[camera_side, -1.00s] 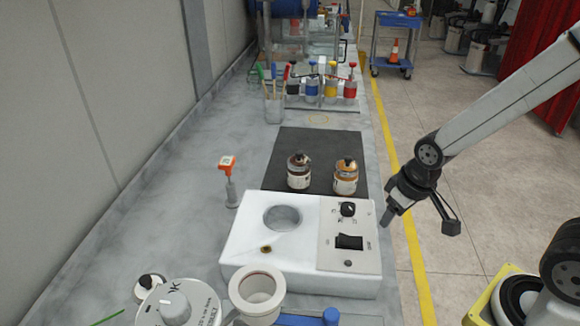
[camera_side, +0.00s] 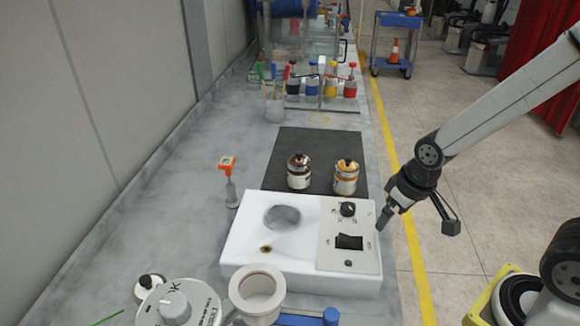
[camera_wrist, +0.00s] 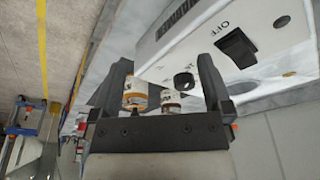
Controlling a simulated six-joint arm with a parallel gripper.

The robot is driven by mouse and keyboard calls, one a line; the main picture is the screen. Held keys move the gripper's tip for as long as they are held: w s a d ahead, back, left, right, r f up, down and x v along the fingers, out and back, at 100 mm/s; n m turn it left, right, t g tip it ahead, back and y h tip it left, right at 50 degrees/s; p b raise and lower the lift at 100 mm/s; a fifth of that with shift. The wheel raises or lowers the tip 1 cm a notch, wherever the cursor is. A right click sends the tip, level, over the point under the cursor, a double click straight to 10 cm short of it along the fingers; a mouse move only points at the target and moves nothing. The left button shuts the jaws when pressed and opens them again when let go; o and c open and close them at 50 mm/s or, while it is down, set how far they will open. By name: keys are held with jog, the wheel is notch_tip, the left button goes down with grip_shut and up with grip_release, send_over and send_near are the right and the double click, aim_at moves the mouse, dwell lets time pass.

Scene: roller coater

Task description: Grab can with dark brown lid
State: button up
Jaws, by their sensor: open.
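The can with the dark brown lid (camera_side: 299,172) stands upright on the black mat (camera_side: 311,147), behind the white machine in the side view. A second can with an amber-orange lid (camera_side: 345,178) stands to its right, with a small gap between them. My gripper (camera_side: 384,220) is at the machine's right edge, apart from both cans, and looks empty. In the wrist view my open gripper (camera_wrist: 163,78) shows its two fingers apart. The dark-lidded can (camera_wrist: 170,101) and the orange-lidded can (camera_wrist: 135,95) appear beyond them, partly hidden by the gripper body.
The white machine (camera_side: 245,240) with a round recess, knob and black switch stands in front of the mat. An orange-topped tool (camera_side: 228,180) stands left of it. Several coloured bottles (camera_side: 330,87) and a cup of brushes (camera_side: 274,106) are behind. The mat behind the cans is clear.

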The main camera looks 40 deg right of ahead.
jog(key=shift+w, duration=0.1)
jog(key=m+g+y, duration=0.2)
jog(key=m+y, duration=0.3)
jog(key=m, duration=1.4)
send_near(302, 153)
jog(key=x, duration=0.5)
jog(key=shift+w+d+f, duration=0.1)
jog(key=shift+w+d, duration=0.2)
jog(key=shift+w, duration=0.05)
jog(key=shift+f, duration=0.1)
jog(key=shift+a+f+h, duration=0.15)
jog(key=shift+a+f, duration=0.15)
jog(key=shift+f, duration=0.3)
jog(key=shift+a+f+h, duration=0.15)
jog(key=shift+a+f, duration=0.1)
jog(key=shift+f, duration=0.3)
jog(key=shift+f, duration=0.1)
jog(key=shift+x, duration=2.5)
